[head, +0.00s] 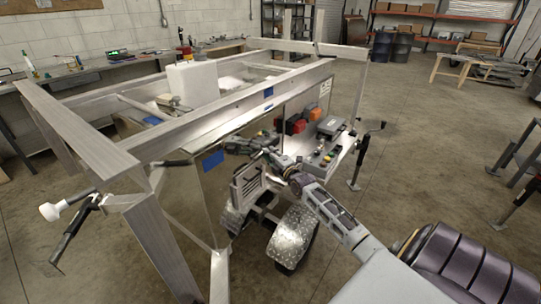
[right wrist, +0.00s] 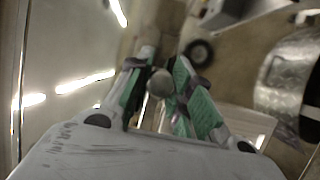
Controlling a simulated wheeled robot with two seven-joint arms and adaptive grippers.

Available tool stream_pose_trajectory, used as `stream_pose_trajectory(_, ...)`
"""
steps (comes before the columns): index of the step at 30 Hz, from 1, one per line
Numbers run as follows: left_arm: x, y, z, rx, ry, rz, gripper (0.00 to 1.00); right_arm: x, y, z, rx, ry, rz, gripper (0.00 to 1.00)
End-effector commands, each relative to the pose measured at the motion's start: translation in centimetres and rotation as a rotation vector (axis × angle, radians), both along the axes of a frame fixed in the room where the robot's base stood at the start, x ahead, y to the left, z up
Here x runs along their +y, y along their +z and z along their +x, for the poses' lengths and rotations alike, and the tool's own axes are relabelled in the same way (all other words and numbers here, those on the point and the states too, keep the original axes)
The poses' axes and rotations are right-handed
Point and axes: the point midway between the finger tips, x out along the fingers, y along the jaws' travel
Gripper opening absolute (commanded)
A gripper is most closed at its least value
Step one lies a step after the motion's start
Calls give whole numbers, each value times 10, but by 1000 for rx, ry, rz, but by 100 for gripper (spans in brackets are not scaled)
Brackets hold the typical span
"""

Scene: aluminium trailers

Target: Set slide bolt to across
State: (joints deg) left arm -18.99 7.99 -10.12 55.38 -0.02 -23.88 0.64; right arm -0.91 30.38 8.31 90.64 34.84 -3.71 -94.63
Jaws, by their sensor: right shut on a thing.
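My right gripper (head: 240,145) reaches in from the lower right to the side of the aluminium trailer (head: 215,122), below its upper rail. In the right wrist view, the green-padded fingers of this gripper (right wrist: 160,88) are shut on a small round grey knob (right wrist: 160,82), which I take to be the slide bolt's handle. The knob sits between the fingertips. The rest of the bolt is hidden by the gripper, so I cannot tell its setting. My left gripper is not in view.
A control box with buttons (head: 322,155) and red and orange boxes (head: 299,121) are close to the right of my gripper. A wheel under a metal fender (head: 295,238) is below. A jack leg (head: 360,160) stands at right. The floor at right is mostly open.

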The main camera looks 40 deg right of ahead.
Motion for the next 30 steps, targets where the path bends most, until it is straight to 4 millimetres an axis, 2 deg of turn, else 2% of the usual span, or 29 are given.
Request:
stream_pose_trajectory(2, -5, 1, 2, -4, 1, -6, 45, 4, -4, 0, 6, 6, 3, 0)
stream_pose_trajectory(3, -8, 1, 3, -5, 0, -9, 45, 4, -4, 0, 6, 6, 3, 26)
stream_pose_trajectory(8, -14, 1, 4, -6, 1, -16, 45, 4, -4, 0, 5, 5, 3, 45)
stream_pose_trajectory(20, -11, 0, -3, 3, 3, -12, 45, 2, -2, -1, 3, 3, 1, 45)
stream_pose_trajectory(30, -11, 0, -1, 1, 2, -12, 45, 4, -3, -15, 3, 4, 2, 45)
